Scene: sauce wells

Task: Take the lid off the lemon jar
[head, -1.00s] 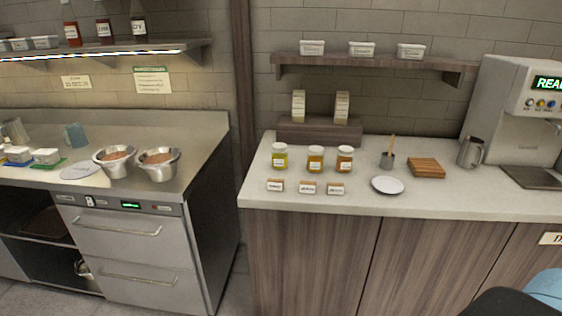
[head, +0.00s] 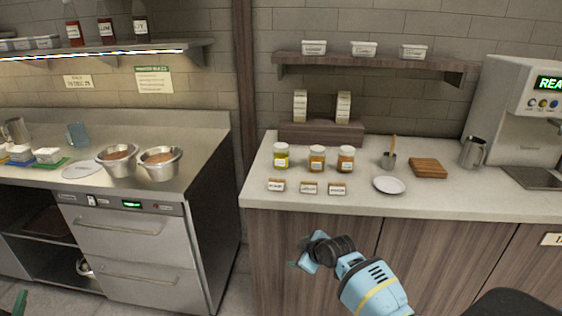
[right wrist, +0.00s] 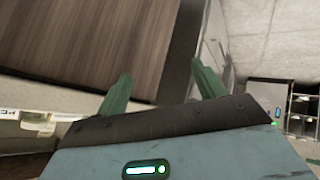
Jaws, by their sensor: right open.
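Three small glass jars with pale lids stand in a row on the light counter. The left jar (head: 281,156) is the yellowest, probably the lemon one; its label is too small to read. The middle jar (head: 317,159) and right jar (head: 346,159) are more amber. All three lids look on. My right gripper (head: 296,264) is in front of the cabinet doors, below the counter edge, empty and well apart from the jars. Its two green fingers are spread in the right wrist view (right wrist: 162,88). A green tip of my left gripper (head: 20,303) shows at the lower left edge.
Small label cards (head: 308,188) stand in front of the jars. A white plate (head: 389,185), a small pot with a wooden stick (head: 388,160) and a wooden board (head: 428,168) are to the right. A wooden riser (head: 320,134) is behind the jars. The counter's front strip is clear.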

